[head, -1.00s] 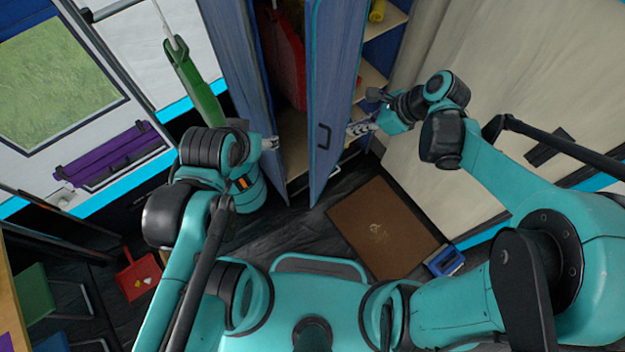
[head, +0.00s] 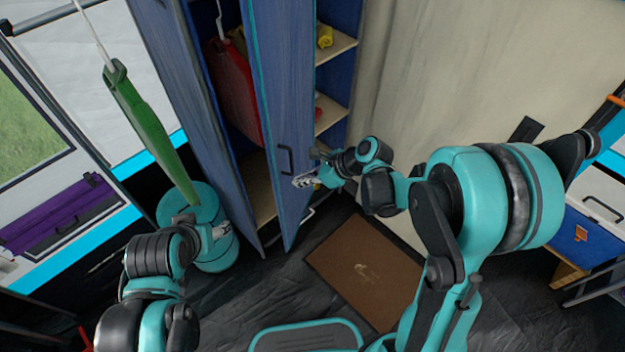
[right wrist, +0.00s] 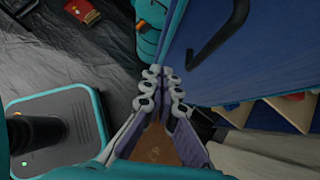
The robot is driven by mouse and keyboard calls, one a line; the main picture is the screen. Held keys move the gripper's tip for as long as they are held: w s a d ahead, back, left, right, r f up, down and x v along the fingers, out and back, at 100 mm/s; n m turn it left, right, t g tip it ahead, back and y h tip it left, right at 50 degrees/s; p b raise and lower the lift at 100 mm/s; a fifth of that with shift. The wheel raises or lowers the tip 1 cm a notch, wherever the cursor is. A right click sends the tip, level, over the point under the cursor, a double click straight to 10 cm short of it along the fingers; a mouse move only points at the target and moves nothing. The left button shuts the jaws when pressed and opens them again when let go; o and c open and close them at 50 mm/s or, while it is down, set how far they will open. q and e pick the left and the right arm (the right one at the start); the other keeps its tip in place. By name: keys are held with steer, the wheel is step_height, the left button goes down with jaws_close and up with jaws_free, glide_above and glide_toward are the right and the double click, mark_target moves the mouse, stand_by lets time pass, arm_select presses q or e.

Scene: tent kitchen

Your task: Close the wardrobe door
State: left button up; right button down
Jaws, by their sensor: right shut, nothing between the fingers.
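The blue wardrobe (head: 205,100) stands at the back centre in the head view. A blue door with teal edges (head: 270,80) stands open and juts out toward me. Its dark handle (head: 286,158) is on the face toward the right; the handle also shows in the right wrist view (right wrist: 215,42). My right gripper (head: 303,181) is shut and empty, just right of the door and a little below the handle. In the right wrist view its fingers (right wrist: 161,85) are beside the door face. My left gripper (head: 222,231) is left of the wardrobe; its fingers are too small to judge.
A red item (head: 234,90) hangs inside the wardrobe. Shelves (head: 333,112) with yellow items are right of the door. A green hanging object (head: 150,130) and a teal cylinder (head: 215,255) stand left. A brown mat (head: 365,270) lies on the dark floor.

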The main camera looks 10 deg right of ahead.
mark_target(275, 181)
steer(key=shift+w+a+f+b, duration=0.25)
steer(key=shift+w+a, duration=0.15)
steer(key=shift+a, duration=0.4)
steer(key=shift+w+a+f+b, duration=0.2)
steer(key=shift+w+a, duration=0.2)
steer(key=shift+a, duration=0.4)
steer(key=shift+w+a+f+b, duration=0.15)
steer(key=shift+w+a+f, duration=0.2)
steer(key=shift+a, duration=0.45)
steer(key=shift+r, duration=0.15)
steer(key=shift+w+a, duration=0.1)
steer(key=shift+a, duration=0.1)
steer(key=w+a+m+t, duration=0.1)
steer(key=w+a, duration=0.9)
steer(key=a, duration=0.4)
steer(key=shift+w+r+m, duration=0.15)
steer(key=shift+w+m, duration=0.1)
steer(key=shift+m, duration=0.05)
steer(key=shift+a, duration=0.1)
